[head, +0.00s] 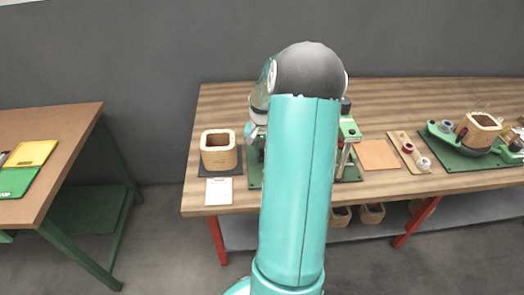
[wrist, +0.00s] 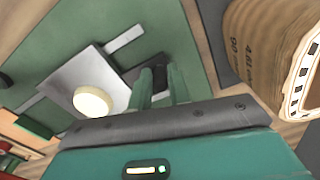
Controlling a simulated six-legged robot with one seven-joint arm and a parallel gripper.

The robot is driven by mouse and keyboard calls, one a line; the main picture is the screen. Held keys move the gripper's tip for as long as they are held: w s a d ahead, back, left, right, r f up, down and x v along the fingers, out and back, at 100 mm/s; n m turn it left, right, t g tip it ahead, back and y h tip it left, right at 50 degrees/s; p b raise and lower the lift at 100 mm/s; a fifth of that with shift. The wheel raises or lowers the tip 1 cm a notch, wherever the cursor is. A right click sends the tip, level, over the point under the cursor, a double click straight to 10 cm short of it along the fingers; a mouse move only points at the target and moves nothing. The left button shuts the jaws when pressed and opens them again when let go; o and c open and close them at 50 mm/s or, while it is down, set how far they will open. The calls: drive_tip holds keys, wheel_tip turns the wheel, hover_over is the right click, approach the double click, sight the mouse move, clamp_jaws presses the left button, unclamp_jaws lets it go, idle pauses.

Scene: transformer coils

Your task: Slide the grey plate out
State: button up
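In the wrist view a light grey plate (wrist: 76,72) lies on a green base (wrist: 165,35), with a round cream knob (wrist: 93,101) over it. My gripper (wrist: 160,76) is right of the plate and knob, above the green base. Its two green fingers stand apart with a gap between them. A dark piece shows in the gap; I cannot tell whether the fingers touch it. In the head view my arm covers most of the green base (head: 349,173), and the grey plate and fingertips are hidden.
A wooden coil block (head: 219,158) stands left of my arm, and its side is close at the wrist view's right (wrist: 262,45). A white card (head: 218,191) lies in front of it. An orange-brown board (head: 377,155) and a second coil fixture (head: 460,157) lie to the right.

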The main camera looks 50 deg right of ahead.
clamp_jaws()
drive_tip(key=shift+w+a, duration=1.4)
drive_tip(key=shift+w, duration=0.2)
drive_tip(key=o, duration=0.5)
unclamp_jaws()
wheel_tip(320, 180, up, 14)
